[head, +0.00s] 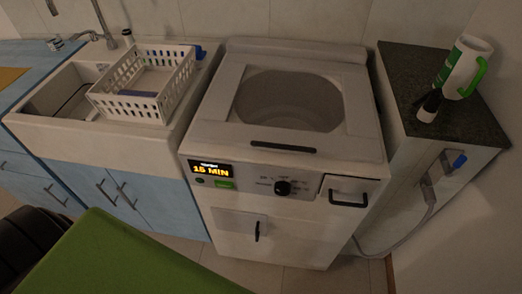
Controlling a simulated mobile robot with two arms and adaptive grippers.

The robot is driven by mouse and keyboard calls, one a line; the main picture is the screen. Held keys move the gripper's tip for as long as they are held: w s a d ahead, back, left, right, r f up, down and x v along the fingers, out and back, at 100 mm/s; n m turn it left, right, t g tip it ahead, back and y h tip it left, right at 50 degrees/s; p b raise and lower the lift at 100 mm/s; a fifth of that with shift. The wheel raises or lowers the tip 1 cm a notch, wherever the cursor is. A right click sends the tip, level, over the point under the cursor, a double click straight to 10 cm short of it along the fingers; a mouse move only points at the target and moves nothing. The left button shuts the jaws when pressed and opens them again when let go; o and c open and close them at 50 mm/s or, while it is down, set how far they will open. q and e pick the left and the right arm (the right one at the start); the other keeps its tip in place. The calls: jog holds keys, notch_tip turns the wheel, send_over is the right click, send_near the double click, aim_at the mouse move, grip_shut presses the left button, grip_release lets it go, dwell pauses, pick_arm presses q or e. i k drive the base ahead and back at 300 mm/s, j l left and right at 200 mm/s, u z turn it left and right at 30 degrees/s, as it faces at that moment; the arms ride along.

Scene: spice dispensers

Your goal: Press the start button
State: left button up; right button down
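The white top-loading washing machine (320,235) stands in the middle of the head view. A black round knob (283,188) sits on the panel to the right. Neither of my grippers shows in the head view.
A white sink (110,145) with a white basket (133,107) stands left of the machine. A hose (398,240) hangs beside the machine.

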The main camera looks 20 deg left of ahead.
aim_at(219, 184)
jog(key=u, duration=0.35)
jog(key=j+u, duration=0.15)
jog(key=u, duration=0.2)
jog(key=i+u, duration=0.1)
jog(key=u, duration=0.25)
